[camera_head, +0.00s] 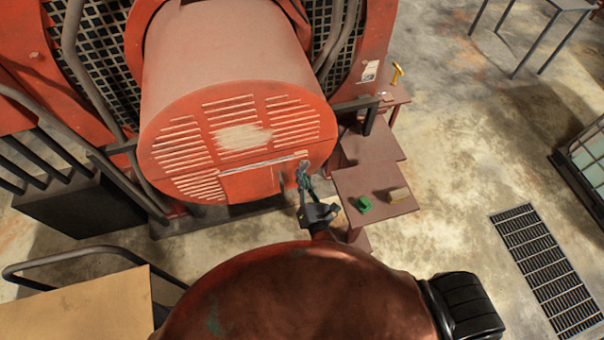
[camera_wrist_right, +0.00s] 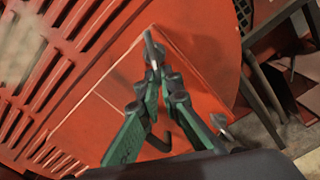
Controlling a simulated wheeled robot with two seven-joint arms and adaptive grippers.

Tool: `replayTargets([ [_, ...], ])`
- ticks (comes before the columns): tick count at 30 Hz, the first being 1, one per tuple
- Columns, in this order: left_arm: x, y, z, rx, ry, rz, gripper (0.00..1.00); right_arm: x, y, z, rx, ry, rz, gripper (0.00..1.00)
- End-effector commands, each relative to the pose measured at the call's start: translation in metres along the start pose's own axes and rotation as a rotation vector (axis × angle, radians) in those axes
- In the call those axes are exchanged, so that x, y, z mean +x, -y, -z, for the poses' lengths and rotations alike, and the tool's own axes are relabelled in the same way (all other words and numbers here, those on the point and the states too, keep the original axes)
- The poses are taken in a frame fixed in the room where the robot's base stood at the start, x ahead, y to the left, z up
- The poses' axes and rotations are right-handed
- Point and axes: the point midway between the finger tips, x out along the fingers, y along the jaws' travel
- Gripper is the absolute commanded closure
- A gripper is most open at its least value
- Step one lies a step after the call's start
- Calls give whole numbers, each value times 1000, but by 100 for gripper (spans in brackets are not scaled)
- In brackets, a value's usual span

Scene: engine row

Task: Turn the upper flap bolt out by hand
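The round red engine cover (camera_head: 165,120) has a rectangular flap (camera_head: 247,182) low on its front; in the right wrist view the flap (camera_wrist_right: 90,125) is plain red with pale edges. My right gripper (camera_head: 303,168) is at the flap's right end. In the right wrist view its green-and-grey fingers (camera_wrist_right: 156,70) come together on the grey upper flap bolt (camera_wrist_right: 150,42) near the flap's upper corner. The fingertips hide part of the bolt. A lower grey bolt (camera_wrist_right: 221,124) shows beside the right finger. My left gripper is not in view.
A yellow tool (camera_head: 397,73) is on a shelf behind. Pipes and railings flank the cover. Open floor lies right, with a grate (camera_head: 545,265).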

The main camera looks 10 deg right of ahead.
Motion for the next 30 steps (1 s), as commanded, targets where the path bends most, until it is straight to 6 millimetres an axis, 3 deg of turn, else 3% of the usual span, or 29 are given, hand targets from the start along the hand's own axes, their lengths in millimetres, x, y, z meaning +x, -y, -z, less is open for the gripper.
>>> replayTargets([
  [15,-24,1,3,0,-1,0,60,2,8,-8,-391,8,-1,100],
  [30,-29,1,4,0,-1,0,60,2,12,-8,-497,9,0,100],
])
